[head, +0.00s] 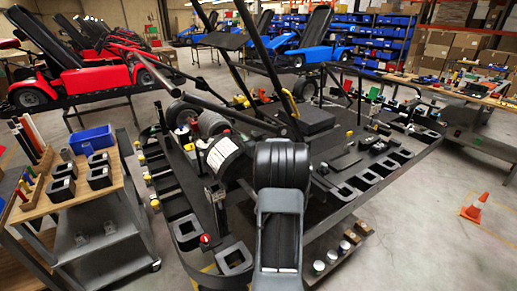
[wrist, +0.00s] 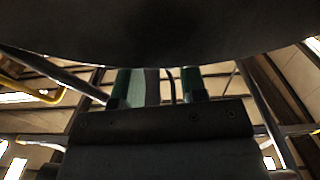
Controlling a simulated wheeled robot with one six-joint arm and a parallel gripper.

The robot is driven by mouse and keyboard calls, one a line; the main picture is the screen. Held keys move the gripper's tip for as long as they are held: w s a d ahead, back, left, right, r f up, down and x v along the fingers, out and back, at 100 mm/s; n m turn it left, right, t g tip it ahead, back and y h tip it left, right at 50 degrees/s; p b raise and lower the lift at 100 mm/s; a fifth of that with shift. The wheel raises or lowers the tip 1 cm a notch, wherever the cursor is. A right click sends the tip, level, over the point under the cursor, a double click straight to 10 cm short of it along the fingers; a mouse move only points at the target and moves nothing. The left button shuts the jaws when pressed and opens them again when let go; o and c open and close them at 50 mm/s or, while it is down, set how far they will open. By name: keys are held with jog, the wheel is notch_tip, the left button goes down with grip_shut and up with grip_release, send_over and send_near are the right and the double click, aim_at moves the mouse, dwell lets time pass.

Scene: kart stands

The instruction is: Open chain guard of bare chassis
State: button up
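The bare chassis (head: 318,122), a dark tubular frame, sits on a black stand top in the middle of the head view. Its chain guard cannot be clearly made out; my arm covers part of the chassis's near side. A rounded part with a white label (head: 222,153) is left of my arm. My gripper (wrist: 157,85) shows in the wrist view with its two green-and-dark fingers apart. I see nothing clearly held between them. The wrist camera faces up toward the roof, and a large dark shape fills its top. In the head view my gripper cannot be picked out.
A wooden-topped cart (head: 128,180) with a blue bin (head: 92,139) stands at the left. Black trays (head: 365,180) line the stand's edge. An orange cone (head: 475,207) stands on open floor at the right. Red karts (head: 85,72) and blue karts (head: 310,45) are behind.

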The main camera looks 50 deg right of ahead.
jog(key=b+v, duration=0.2)
jog(key=v, duration=0.9)
dwell(0.3)
